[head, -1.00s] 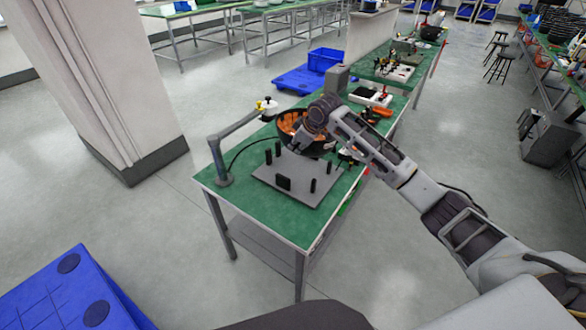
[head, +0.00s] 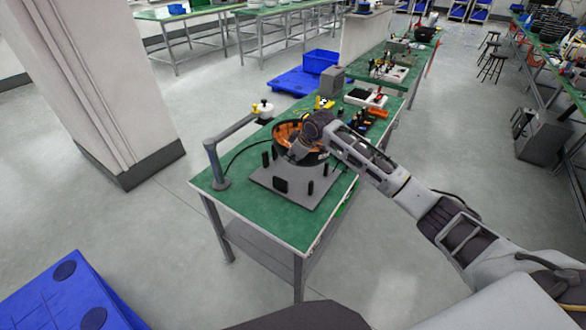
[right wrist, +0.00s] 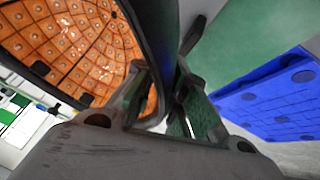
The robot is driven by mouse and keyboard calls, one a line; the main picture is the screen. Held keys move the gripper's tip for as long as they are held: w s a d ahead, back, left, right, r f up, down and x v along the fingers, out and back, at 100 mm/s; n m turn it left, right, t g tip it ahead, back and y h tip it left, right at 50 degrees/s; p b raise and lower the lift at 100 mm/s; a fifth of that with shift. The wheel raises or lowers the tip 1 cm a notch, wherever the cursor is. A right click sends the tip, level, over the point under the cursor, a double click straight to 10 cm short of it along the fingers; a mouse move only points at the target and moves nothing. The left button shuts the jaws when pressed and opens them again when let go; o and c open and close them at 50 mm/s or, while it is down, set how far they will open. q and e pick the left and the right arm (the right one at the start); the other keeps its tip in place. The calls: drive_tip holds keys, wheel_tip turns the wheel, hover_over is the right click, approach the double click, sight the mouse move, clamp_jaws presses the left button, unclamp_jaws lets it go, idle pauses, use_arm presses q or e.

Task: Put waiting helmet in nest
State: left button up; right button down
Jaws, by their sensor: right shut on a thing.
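The helmet (head: 286,133) is a dark shell with an orange padded inside, its open side showing. My right gripper (head: 297,152) is shut on the helmet's rim, over the far part of the nest. The right wrist view shows the rim between my right gripper's fingers (right wrist: 165,110) and the orange lining (right wrist: 75,45) at the left. The nest (head: 262,178) is a grey plate with several black upright posts, on the green table. The helmet hides part of its far side; I cannot tell whether they touch. My left gripper is not in view.
A grey post with a bent arm (head: 215,165) stands at the table's left edge. A blue pallet (head: 60,295) is on the floor at lower left.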

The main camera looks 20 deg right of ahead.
drive_tip(key=shift+f, duration=0.3)
drive_tip(key=shift+f, duration=2.5)
drive_tip(key=shift+f+p, duration=0.3)
drive_tip(key=shift+f, duration=0.2)
drive_tip(key=c, duration=1.5)
unclamp_jaws()
drive_tip(key=shift+f, duration=0.1)
drive_tip(key=shift+o, duration=0.2)
